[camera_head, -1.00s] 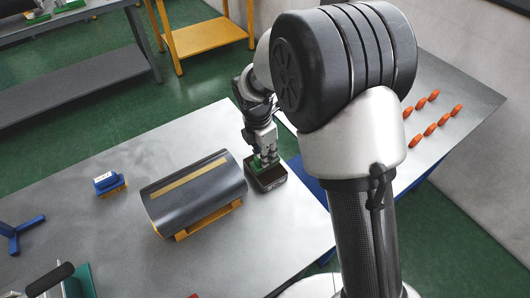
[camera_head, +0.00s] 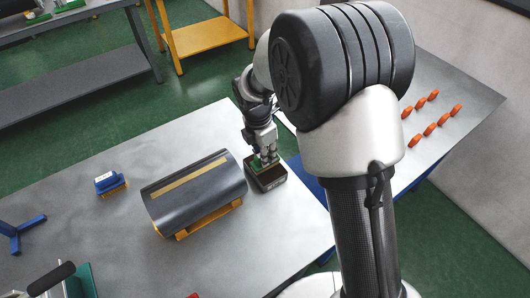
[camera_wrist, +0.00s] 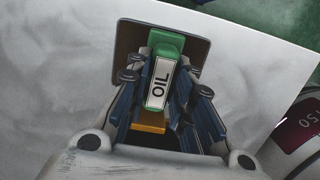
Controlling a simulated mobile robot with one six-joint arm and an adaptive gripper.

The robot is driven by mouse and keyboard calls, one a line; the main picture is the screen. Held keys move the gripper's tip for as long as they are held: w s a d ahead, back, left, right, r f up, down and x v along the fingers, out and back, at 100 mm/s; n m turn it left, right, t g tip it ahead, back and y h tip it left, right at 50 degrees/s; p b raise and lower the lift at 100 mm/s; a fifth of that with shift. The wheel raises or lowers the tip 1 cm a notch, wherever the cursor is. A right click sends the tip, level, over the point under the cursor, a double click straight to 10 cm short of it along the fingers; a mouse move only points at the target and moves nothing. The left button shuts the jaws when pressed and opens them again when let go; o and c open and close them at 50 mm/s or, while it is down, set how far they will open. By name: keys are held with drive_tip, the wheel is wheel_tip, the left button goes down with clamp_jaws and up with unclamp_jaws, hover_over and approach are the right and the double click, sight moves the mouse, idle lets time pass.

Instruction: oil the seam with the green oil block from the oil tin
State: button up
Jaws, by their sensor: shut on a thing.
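My gripper (camera_head: 264,160) is over the dark oil tin (camera_head: 266,178), near the table's right edge. In the wrist view its fingers (camera_wrist: 160,95) are shut on the green oil block (camera_wrist: 165,48), which carries a white label reading "OIL". The block is at the tin (camera_wrist: 130,58); whether its underside touches the tin's inside is hidden. The dark grey cylinder shell (camera_head: 210,200) lies on yellow supports left of the tin. A tan strip (camera_head: 188,173) runs along its top, seemingly the seam.
A blue-topped brush-like block (camera_head: 108,182) stands left of the cylinder. A blue stand (camera_head: 20,231) and a black-handled tool (camera_head: 52,278) are at the lower left. Orange pieces (camera_head: 430,121) lie in rows on the right table. The table behind the cylinder is clear.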

drive_tip(key=shift+r+p, duration=3.15)
drive_tip(key=shift+r, duration=0.35)
